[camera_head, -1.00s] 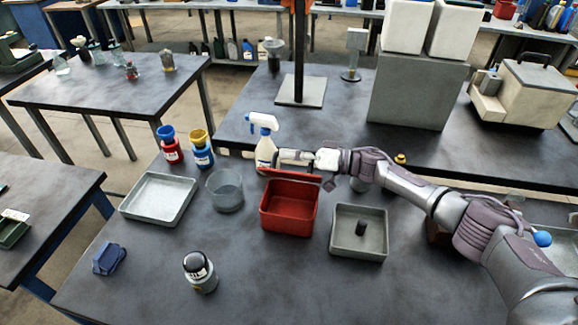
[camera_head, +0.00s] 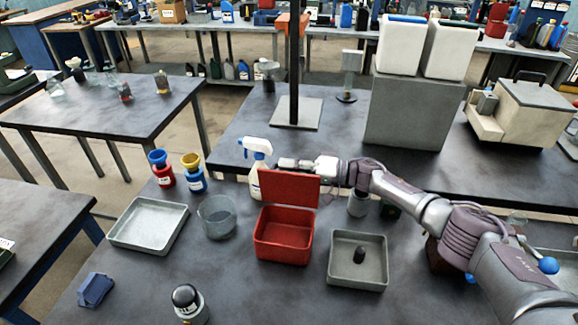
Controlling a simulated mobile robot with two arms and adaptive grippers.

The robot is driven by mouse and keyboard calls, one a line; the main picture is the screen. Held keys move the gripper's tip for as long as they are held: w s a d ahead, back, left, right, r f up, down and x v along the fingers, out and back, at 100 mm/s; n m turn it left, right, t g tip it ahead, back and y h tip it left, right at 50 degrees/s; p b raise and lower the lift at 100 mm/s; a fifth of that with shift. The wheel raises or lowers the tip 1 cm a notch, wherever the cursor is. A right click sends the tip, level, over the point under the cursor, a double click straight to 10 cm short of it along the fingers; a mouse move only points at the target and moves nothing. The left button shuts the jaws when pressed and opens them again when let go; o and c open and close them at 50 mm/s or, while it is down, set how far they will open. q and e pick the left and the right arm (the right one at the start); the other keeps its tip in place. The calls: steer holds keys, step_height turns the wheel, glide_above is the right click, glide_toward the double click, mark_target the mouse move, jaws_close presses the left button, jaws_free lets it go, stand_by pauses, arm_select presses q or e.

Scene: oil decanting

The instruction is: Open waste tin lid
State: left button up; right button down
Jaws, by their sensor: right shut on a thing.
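The red waste tin (camera_head: 283,246) stands on the dark table in front of me, and I look into its open inside. Its red lid (camera_head: 289,188) stands up at the tin's back edge, with its broad face towards me. My right gripper (camera_head: 284,162) reaches in from the right at the lid's upper edge and is shut on the lid. Its fingertips are small and partly hidden at that edge. My left gripper is not in view.
A spray bottle (camera_head: 255,168) stands close behind the lid. A clear bowl (camera_head: 217,217) and a metal tray (camera_head: 148,224) are left of the tin. A grey tray (camera_head: 357,277) with a dark piece is to the right. A dark-capped jar (camera_head: 188,305) stands in front.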

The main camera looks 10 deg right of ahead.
steer(key=shift+w, duration=0.1)
steer(key=c, duration=1.2)
jaws_free()
steer(key=shift+o, duration=0.2)
steer(key=v, duration=1.2)
steer(key=shift+f, duration=0.15)
